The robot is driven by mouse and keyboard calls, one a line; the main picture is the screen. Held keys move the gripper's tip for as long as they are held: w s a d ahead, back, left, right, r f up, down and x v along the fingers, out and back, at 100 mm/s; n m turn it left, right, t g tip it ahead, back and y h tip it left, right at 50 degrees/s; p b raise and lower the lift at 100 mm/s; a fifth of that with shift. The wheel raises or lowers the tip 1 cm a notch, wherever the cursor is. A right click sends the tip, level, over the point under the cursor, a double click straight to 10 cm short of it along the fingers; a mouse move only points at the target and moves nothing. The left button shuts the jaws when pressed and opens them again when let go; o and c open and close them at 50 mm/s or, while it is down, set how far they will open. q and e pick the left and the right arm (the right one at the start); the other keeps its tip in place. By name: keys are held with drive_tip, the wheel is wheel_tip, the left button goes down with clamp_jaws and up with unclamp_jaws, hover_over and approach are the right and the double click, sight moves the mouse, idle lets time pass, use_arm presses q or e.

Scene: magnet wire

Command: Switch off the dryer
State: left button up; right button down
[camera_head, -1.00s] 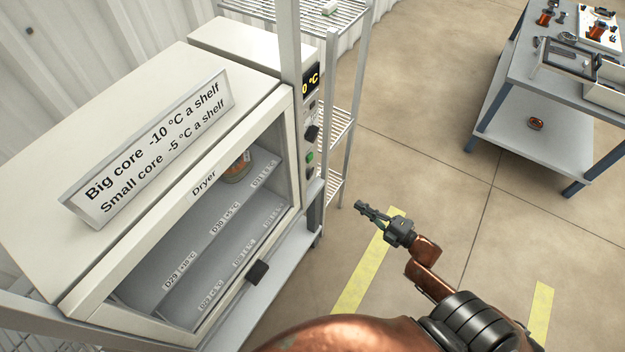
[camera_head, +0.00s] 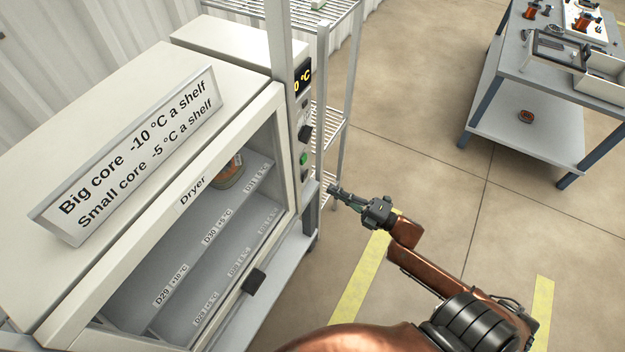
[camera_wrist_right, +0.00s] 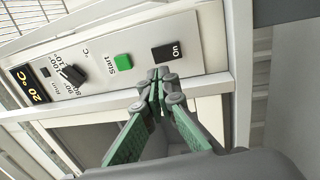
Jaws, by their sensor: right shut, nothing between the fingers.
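The dryer (camera_head: 110,95) stands at the left with its glass door closed. Its control panel (camera_wrist_right: 200,45) carries a display (camera_wrist_right: 25,84) reading 20 °C, a black knob (camera_wrist_right: 73,74), a green Start button (camera_wrist_right: 123,62) and a black On switch (camera_wrist_right: 165,52). The green button (camera_head: 303,159) and knob (camera_head: 304,133) also show in the head view. My right gripper (camera_head: 333,190) is shut and empty, just right of the panel's lower part. In the wrist view its fingertips (camera_wrist_right: 158,85) appear just below the On switch; contact cannot be told. My left gripper is out of view.
A sign (camera_head: 135,150) rests on the dryer top. A copper-coloured core (camera_head: 229,172) sits inside. A wire rack (camera_head: 335,90) stands behind the panel. A workbench (camera_head: 500,75) with several parts is at the upper right. Open floor (camera_head: 420,120) lies between.

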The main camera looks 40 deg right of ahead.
sight(306, 175)
drive_tip(key=b+x, duration=0.1)
drive_tip(key=x, duration=0.5)
drive_tip(key=shift+w+a+f+b, duration=0.1)
drive_tip(key=shift+w+a+b, duration=0.1)
drive_tip(key=shift+w+b, duration=0.2)
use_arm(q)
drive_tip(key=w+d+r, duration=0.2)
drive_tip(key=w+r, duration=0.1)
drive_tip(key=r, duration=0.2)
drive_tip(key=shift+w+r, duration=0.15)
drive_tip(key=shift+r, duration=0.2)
use_arm(e)
drive_tip(key=shift+w+a+r, duration=0.2)
drive_tip(key=shift+w, duration=0.2)
